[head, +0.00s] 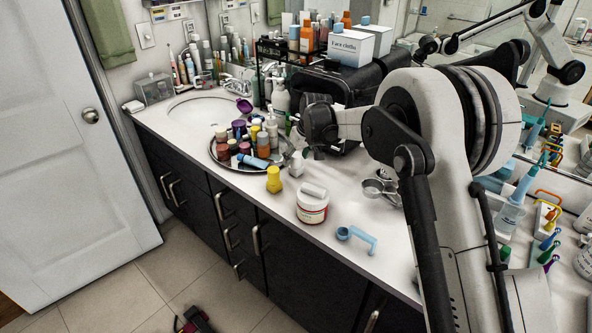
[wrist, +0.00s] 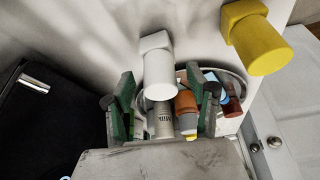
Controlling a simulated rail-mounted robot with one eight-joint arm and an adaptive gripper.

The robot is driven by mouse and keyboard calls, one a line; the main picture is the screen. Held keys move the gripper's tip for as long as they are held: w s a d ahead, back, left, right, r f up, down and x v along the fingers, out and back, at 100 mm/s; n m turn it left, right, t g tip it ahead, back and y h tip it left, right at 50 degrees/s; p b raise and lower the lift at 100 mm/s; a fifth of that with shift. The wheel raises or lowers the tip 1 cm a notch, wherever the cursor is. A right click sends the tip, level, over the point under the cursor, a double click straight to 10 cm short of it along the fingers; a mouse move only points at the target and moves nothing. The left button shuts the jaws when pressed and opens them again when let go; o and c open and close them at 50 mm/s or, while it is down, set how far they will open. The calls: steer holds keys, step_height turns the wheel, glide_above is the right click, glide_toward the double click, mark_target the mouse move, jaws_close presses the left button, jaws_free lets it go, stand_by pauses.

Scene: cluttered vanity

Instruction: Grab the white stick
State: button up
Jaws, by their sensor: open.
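A short white stick with a blocky wider end (head: 296,166) stands on the white counter, just right of the round tray; in the wrist view the white stick (wrist: 159,72) shows ahead of and between my fingertips. My gripper (wrist: 166,98) is open and empty, its green-padded fingers spread to either side of the stick's line. In the head view my gripper (head: 312,151) is just beside and above the stick, partly hidden by my arm. I cannot tell the exact gap. Another small white piece (head: 314,190) lies on top of a red-and-white jar.
A round tray (head: 222,160) crowded with small bottles is to the left. A yellow bottle (head: 274,180), the jar (head: 311,208), a blue scoop (head: 357,238) and metal measuring cups (head: 381,188) stand close by. A black case (wrist: 48,115) is at the wrist view's left.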

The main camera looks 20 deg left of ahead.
steer(key=shift+f, duration=0.25)
jaws_close()
